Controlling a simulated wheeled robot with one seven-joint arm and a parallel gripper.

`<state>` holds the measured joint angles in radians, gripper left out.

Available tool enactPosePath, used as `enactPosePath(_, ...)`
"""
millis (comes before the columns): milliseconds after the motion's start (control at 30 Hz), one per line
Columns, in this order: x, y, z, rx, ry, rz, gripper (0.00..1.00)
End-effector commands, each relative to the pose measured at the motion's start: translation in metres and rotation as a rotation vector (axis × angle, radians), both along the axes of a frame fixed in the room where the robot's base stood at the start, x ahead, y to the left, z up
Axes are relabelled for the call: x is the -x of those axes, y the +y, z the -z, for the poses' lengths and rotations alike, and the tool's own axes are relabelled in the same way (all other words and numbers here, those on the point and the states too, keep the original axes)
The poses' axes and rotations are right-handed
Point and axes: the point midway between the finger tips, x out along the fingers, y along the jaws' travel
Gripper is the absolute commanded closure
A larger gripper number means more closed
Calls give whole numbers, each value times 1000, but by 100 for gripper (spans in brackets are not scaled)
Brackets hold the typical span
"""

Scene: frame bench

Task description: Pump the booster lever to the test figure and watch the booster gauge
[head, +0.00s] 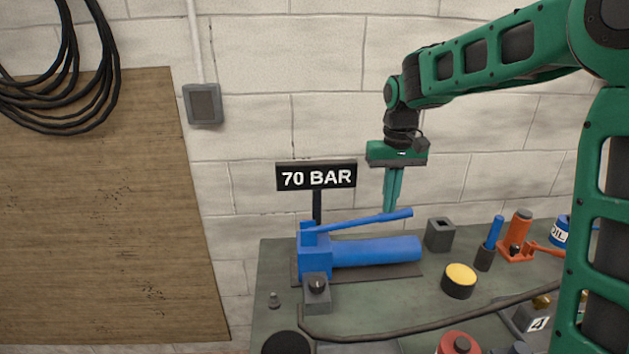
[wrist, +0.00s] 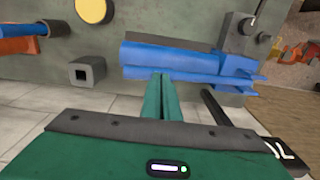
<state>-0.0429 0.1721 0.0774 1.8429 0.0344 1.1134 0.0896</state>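The blue booster pump (head: 313,260) lies on the bench with a long blue cylinder (head: 375,250). Its blue lever (head: 360,221) slants up to the right above the cylinder. In the wrist view the lever (wrist: 210,80) crosses just beyond my fingertips. My gripper (head: 390,210) points down at the lever's free end, its green fingers together with nothing visible between them. It also shows in the wrist view (wrist: 160,78). The tips are at or very near the lever; I cannot tell if they touch. A black sign (head: 317,176) reads "70 BAR". I cannot make out a gauge dial.
To the right are a grey square socket (head: 440,234), a yellow-topped button (head: 459,280), a blue-handled tool (head: 491,240) and an orange jack (head: 518,237). A dark hose (head: 400,329) crosses the front.

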Motion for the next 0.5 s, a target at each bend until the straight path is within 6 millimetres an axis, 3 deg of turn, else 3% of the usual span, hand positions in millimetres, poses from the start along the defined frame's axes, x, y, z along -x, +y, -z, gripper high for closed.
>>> enactPosePath(300,1,1,32,0,5,-3,100)
enactPosePath(500,0,1,19,-1,0,-3,100)
